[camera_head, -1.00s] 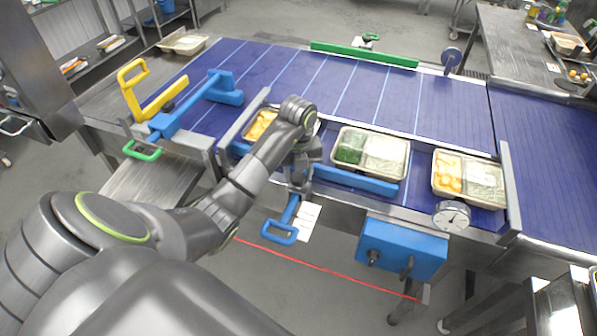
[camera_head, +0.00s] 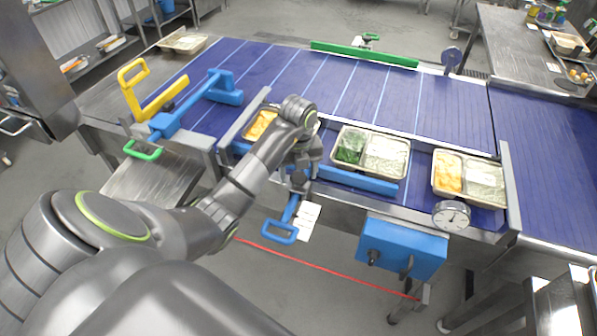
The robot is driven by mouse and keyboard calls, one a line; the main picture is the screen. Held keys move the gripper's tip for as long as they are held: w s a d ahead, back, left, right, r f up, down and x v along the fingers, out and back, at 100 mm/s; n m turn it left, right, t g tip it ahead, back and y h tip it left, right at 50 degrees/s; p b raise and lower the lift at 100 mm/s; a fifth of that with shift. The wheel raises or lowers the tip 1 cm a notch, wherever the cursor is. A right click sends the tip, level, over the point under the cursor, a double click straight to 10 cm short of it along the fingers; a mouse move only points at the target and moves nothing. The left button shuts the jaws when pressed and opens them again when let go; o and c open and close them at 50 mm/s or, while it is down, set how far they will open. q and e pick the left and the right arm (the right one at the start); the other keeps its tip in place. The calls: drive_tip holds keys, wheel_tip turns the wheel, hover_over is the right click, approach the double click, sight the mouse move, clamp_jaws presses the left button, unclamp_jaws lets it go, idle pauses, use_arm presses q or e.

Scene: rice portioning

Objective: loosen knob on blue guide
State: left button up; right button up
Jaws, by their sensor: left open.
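The blue guide is a bar (camera_head: 358,181) along the near edge of the blue conveyor, with a blue loop handle (camera_head: 280,232) hanging below it. My left arm reaches in from the lower left. Its gripper (camera_head: 299,183) points down at the guide's mount, above the loop handle, and is open. The wrist hides the knob and most of the fingers, so I cannot tell whether they touch it. A second blue guide piece (camera_head: 205,103) lies across the belt further left. My right gripper is not in view.
Trays with food stand behind the bar: one partly hidden (camera_head: 262,124), one with greens (camera_head: 371,152), one with orange food (camera_head: 468,178). A dial gauge (camera_head: 451,215) and blue box (camera_head: 402,248) are at the near edge. A yellow handle (camera_head: 133,90) stands left.

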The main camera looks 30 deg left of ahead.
sight(299, 176)
use_arm(q)
wheel_tip(299, 176, up, 12)
drive_tip(key=p, duration=1.1)
drive_tip(key=shift+d+f, duration=0.1)
